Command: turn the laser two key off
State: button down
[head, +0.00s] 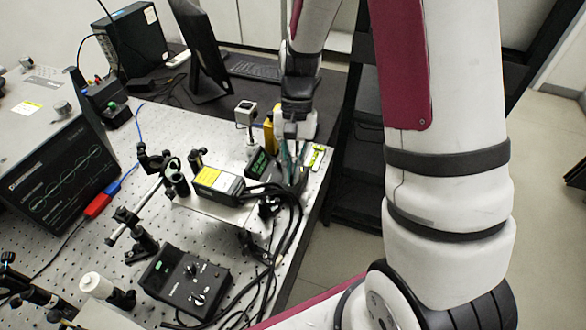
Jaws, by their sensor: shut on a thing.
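My gripper (292,172) points down at the right edge of the optical table, behind the black cables. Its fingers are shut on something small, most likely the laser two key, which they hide. I cannot make out the key or which way it is turned. A small black box with a green display (258,164) stands just left of the fingers. A black laser module with a yellow label (216,181) sits on a raised plate further left. A black control box (186,281) with knobs and a green display lies at the front, apart from my gripper.
Thick black cables (293,222) run along the table's right edge, close to my gripper. A yellow object (269,134) and a white-headed post (246,114) stand behind it. Posts and mounts crowd the perforated table (140,205). A monitor (203,60) stands on the dark desk behind.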

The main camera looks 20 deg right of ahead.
jog(key=n, duration=0.1)
jog(key=n+h, duration=0.1)
jog(key=n, duration=0.1)
jog(key=shift+w+a+r+n, duration=0.1)
jog(key=shift+a+n, duration=0.05)
jog(key=shift+n, duration=0.15)
jog(key=n+h, duration=0.1)
jog(key=n, duration=0.1)
jog(key=n+h+p, duration=0.1)
jog(key=n, duration=0.1)
jog(key=shift+a+n+g, duration=0.2)
jog(key=shift+n+g, duration=0.1)
jog(key=n+h, duration=0.1)
jog(key=n, duration=0.2)
jog(key=shift+a+n+h, duration=0.15)
jog(key=shift+n+h, duration=0.15)
jog(key=shift+a+n+t+h+p, duration=0.1)
jog(key=shift+n+t+h+p, duration=0.5)
jog(key=shift+n, duration=1.2)
jog(key=c, duration=1.8)
grip_release()
jog(key=v, duration=1.2)
